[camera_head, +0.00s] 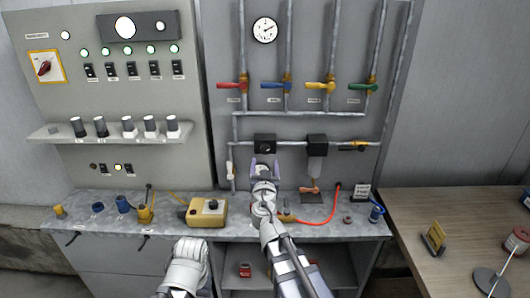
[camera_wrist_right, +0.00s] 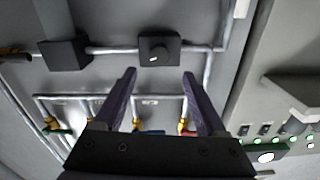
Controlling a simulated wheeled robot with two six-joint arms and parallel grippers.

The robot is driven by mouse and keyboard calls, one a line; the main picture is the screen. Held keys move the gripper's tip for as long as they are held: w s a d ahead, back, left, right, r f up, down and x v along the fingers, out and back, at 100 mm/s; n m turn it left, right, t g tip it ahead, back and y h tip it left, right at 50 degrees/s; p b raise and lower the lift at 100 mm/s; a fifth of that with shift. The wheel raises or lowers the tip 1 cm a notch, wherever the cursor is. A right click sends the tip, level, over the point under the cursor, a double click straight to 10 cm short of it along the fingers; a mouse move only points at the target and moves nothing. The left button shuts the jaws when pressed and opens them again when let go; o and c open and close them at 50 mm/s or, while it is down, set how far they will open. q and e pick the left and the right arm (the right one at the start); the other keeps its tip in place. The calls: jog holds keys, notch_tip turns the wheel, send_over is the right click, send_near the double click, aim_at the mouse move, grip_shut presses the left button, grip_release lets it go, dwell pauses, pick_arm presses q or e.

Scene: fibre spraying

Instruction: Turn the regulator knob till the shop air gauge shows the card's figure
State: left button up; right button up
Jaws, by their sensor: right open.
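A black square block with a round knob (camera_head: 265,142) is on the pipe on the grey wall panel; the knob, with a small pale mark, shows in the right wrist view (camera_wrist_right: 158,52). My right gripper (camera_head: 264,165) is open, with purple fingers, just below the knob in the head view. In the wrist view its fingers (camera_wrist_right: 161,85) are apart and empty, with the knob beyond the gap. A round white gauge (camera_head: 264,30) hangs high on the panel; its reading is too small to tell.
A second black unit with a bowl (camera_head: 317,148) is on the pipe to the right. Valves with red, blue, yellow and green handles (camera_head: 275,87) are above. A yellow box (camera_head: 207,212) and red hose (camera_head: 318,221) lie on the bench (camera_head: 250,231). A wooden table (camera_head: 420,205) is at right.

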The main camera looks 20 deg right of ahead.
aim_at(265, 150)
jog(key=x, duration=0.7)
jog(key=shift+w+d, duration=0.15)
jog(key=shift+w, duration=0.2)
jog(key=shift+c, duration=0.3)
grip_shut()
